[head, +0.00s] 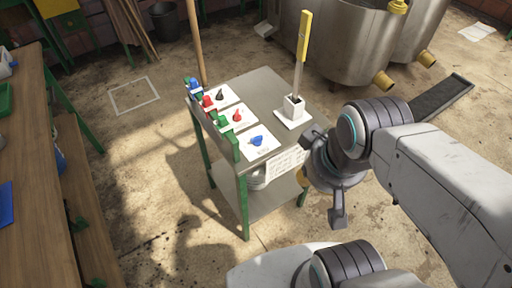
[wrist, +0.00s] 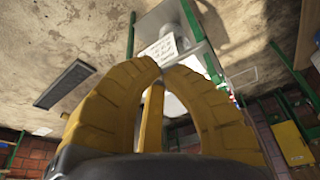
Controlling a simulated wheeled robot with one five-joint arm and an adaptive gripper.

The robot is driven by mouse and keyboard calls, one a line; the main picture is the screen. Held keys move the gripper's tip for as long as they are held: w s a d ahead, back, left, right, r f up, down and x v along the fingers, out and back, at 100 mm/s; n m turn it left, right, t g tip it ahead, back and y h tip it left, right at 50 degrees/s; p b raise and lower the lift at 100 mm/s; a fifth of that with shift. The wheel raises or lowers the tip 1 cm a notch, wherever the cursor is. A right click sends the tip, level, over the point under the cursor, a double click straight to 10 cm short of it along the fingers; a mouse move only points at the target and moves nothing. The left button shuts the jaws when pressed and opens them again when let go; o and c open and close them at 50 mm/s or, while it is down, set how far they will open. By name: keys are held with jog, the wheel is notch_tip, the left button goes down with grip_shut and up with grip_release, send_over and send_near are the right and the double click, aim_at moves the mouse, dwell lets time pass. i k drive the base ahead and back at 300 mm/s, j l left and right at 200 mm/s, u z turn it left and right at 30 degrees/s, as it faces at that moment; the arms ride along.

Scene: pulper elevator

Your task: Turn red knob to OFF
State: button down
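A red knob (head: 238,116) sits on a white card on the grey metal table (head: 268,92). It stands between a black knob (head: 220,95) and a blue knob (head: 257,140), each on its own card. The card lettering is too small to read. Another red piece (head: 207,101) is on the table's left edge, between a blue and a green one. My gripper (wrist: 168,70) is at the table's front right, apart from the red knob. Its yellow fingers curve inward with tips close together; nothing is seen held. The red knob cannot be made out in the wrist view.
A tall yellow-topped lever (head: 303,38) rises from a white box on the table, near my arm. Large metal tanks (head: 350,40) stand behind. A wooden bench (head: 42,180) runs along the left. The floor between bench and table is clear. A wooden pole stands behind the table.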

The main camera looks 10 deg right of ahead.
aim_at(237, 117)
jog(key=i+u, duration=0.35)
jog(key=i+l+u, duration=0.2)
jog(key=u, duration=0.2)
jog(key=i, duration=0.1)
